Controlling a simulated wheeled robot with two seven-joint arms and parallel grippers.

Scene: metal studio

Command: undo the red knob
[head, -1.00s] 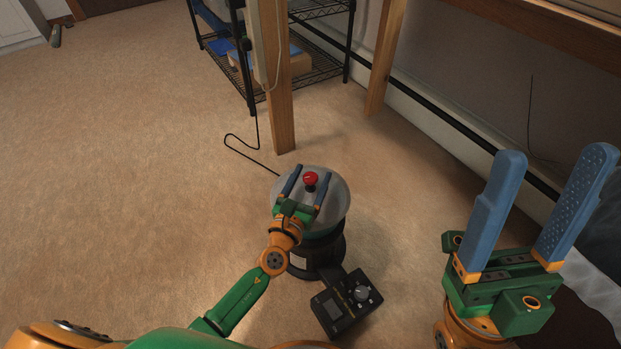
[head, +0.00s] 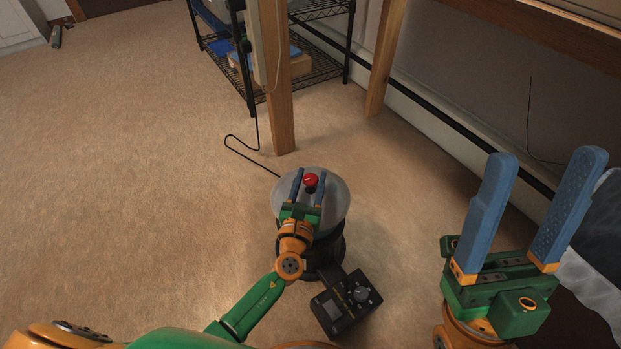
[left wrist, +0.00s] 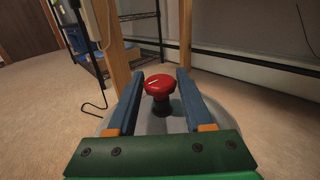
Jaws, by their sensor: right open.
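The red knob (head: 311,180) stands on the grey round top (head: 340,205) of a dark pedestal. In the left wrist view the red knob (left wrist: 160,86) sits on a dark stem, with a white mark on its top. My left gripper (head: 309,177) is open, one blue finger on either side of the knob. In the left wrist view, gaps show between the knob and both fingers of the left gripper (left wrist: 158,85). My right gripper (head: 540,165) is open and empty at the right, well away from the knob.
A black control box (head: 345,303) with a dial lies at the pedestal's foot. A wooden post (head: 272,90) and a black wire shelf (head: 318,68) stand behind. A bent black cable (head: 240,146) lies on the carpet. The carpet (head: 120,170) at left is clear.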

